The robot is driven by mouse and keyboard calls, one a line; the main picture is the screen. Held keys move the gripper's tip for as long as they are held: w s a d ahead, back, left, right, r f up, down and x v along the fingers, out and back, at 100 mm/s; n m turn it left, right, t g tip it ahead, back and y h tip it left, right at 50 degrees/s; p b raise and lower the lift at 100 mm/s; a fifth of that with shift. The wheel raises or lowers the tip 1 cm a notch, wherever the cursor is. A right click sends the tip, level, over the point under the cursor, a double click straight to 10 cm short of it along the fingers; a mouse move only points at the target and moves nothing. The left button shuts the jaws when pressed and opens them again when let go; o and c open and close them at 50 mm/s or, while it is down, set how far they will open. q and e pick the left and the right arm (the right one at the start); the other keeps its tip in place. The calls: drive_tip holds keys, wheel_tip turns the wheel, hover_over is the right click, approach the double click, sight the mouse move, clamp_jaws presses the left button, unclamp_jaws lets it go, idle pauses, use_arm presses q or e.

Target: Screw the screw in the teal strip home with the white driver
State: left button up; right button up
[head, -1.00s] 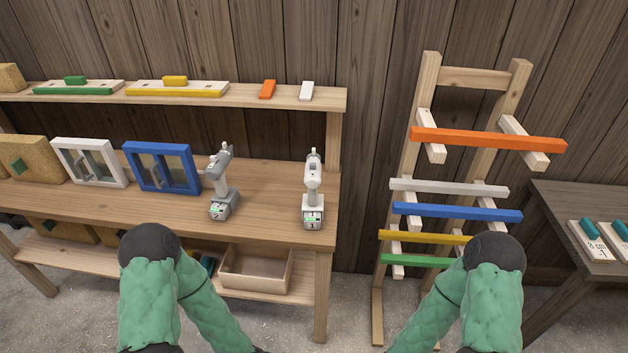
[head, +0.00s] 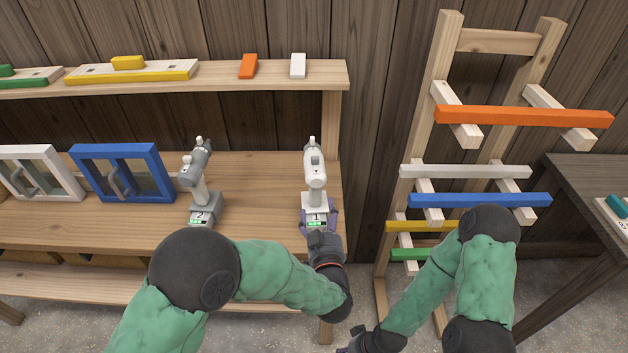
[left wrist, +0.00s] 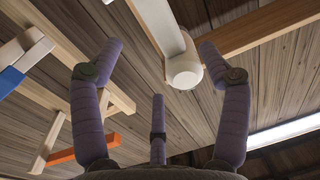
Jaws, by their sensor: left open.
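The white driver (head: 314,172) stands upright near the right end of the workbench, in a base marked 1. My left gripper (head: 319,218) is at the front of that base, with a finger showing at each side. The left wrist view shows its fingers (left wrist: 157,75) spread, with the white driver (left wrist: 183,62) beyond and between them and nothing gripped. My right gripper is mostly cut off at the bottom edge of the head view. A teal piece (head: 618,205) on a pale block shows at the right edge. I cannot make out a screw.
A grey driver (head: 196,172) in a base marked 2 stands left of the white one. A blue-framed panel (head: 122,174) is further left. A shelf (head: 215,75) runs above the bench. A wooden rack (head: 440,100) with coloured bars stands to the right, beside a dark table (head: 585,175).

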sight(319, 192)
use_arm(q)
drive_tip(key=w, duration=0.3)
drive_tip(key=w+b, duration=0.1)
drive_tip(key=shift+w+a+f, duration=0.2)
drive_tip(key=shift+w+a, duration=0.05)
drive_tip(key=w+b, duration=0.1)
drive_tip(key=w, duration=0.4)
drive_tip(key=shift+a, duration=0.15)
drive_tip(key=shift+w+r, duration=0.1)
drive_tip(key=shift+w, duration=0.1)
drive_tip(key=c, duration=1.4)
drive_tip(key=shift+r, duration=0.2)
clamp_jaws()
